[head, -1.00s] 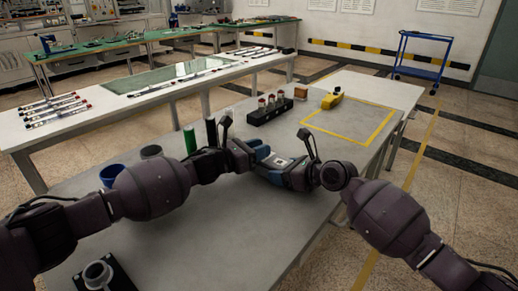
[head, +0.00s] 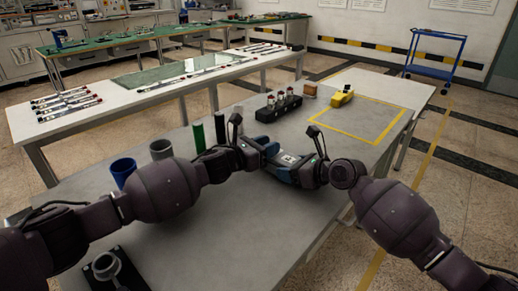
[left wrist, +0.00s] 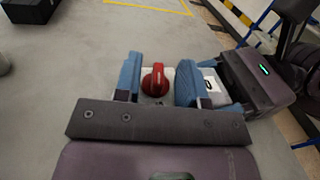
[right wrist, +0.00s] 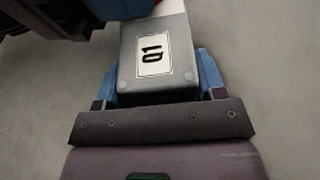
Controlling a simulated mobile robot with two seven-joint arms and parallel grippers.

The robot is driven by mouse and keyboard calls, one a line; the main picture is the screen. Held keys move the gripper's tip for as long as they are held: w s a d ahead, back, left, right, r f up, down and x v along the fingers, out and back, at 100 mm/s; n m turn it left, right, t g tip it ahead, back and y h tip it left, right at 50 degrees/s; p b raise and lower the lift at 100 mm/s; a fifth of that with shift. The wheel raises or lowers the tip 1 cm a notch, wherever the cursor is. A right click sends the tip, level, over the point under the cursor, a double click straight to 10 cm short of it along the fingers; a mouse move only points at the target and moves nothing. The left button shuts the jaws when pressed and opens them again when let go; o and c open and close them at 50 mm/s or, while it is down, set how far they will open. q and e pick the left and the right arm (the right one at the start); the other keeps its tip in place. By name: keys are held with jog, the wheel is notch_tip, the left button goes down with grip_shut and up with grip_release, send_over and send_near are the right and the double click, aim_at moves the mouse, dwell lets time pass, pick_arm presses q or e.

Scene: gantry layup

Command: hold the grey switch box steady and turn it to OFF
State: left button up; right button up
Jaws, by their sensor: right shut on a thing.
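The grey switch box (right wrist: 160,60), with a white Q1 label, lies between the blue fingers of my right gripper (right wrist: 160,82), which is shut on it. In the head view the box (head: 288,157) is mostly hidden by my grippers over the table. Its red knob (left wrist: 157,80) faces my left gripper (left wrist: 160,88) in the left wrist view. The left gripper's blue fingers stand on either side of the knob, with a gap visible on the left side. The left gripper looks open. The knob's setting cannot be read.
A black block with several red-topped parts (head: 279,107) and a yellow thing (head: 341,99) stand farther back. A blue cup (head: 123,172), grey cup (head: 161,149) and green cylinder (head: 199,138) stand left. The yellow-taped area (head: 365,120) is mostly clear.

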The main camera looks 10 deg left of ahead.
pick_arm(q)
jog(key=v, duration=1.2)
jog(key=shift+w+d+r, duration=0.15)
jog(key=shift+w+r, duration=0.05)
jog(key=c, duration=0.4)
jog(key=w+d+r+n+t+y, duration=0.1)
jog(key=w+r+n+y, duration=0.1)
jog(key=r+n, duration=0.1)
jog(key=w+r+n+t+y, duration=0.1)
jog(key=w+r+n+t, duration=0.1)
jog(key=r+n, duration=0.1)
jog(key=w+d+r+n+t+y, duration=0.1)
jog(key=w+r+n+y, duration=0.1)
jog(key=r+n, duration=0.2)
jog(key=shift+w+d+n+t+y, duration=0.3)
jog(key=shift+d+n+t, duration=0.1)
jog(key=shift+n, duration=0.3)
grip_shut()
jog(key=d+r+n+g+y, duration=0.25)
jog(key=r+n+y, duration=0.45)
jog(key=n, duration=0.7)
jog(key=s+d+f+n+g+y, duration=0.1)
jog(key=s+d+f+n+g, duration=0.6)
jog(key=n, duration=0.4)
jog(key=x, duration=1.1)
jog(key=shift+w+a+f, duration=0.15)
jog(key=shift+a+f, duration=0.1)
jog(key=shift+f, duration=0.1)
